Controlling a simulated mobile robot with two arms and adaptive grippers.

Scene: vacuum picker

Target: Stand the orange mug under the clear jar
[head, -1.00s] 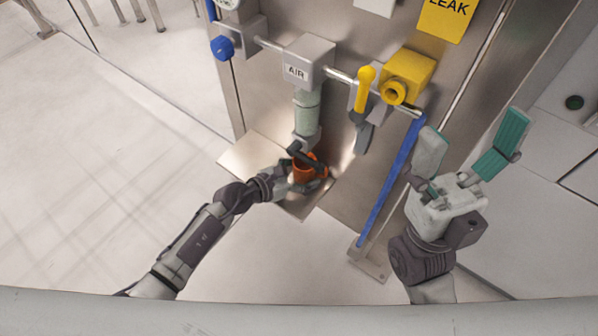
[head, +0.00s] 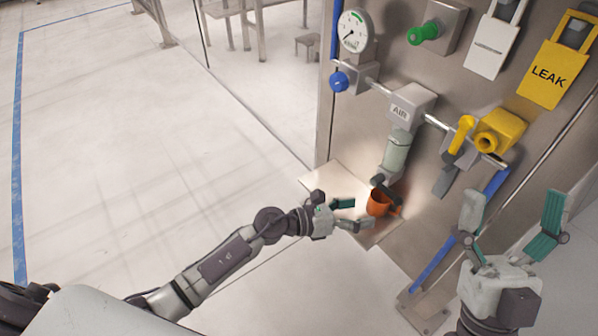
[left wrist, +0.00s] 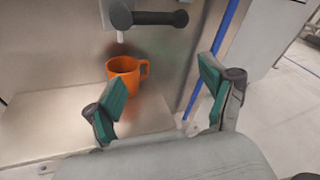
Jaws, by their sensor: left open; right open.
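The orange mug (head: 378,203) stands upright on a small metal shelf (head: 322,173), below the clear jar (head: 396,152) of the AIR unit. In the left wrist view the mug (left wrist: 123,73) has its handle to the right, and a short spout (left wrist: 119,37) with a dark bar hangs above it. My left gripper (head: 361,214) is open and empty, left of the mug and apart from it. It also shows open in the left wrist view (left wrist: 165,95). My right gripper (head: 514,228) is open and empty, at the right of the panel.
A yellow lever (head: 462,135), a yellow fitting (head: 500,133) and a blue tube (head: 440,248) are on the panel right of the jar. A gauge (head: 354,31) and blue knob (head: 339,82) are at its left. The floor at left is clear.

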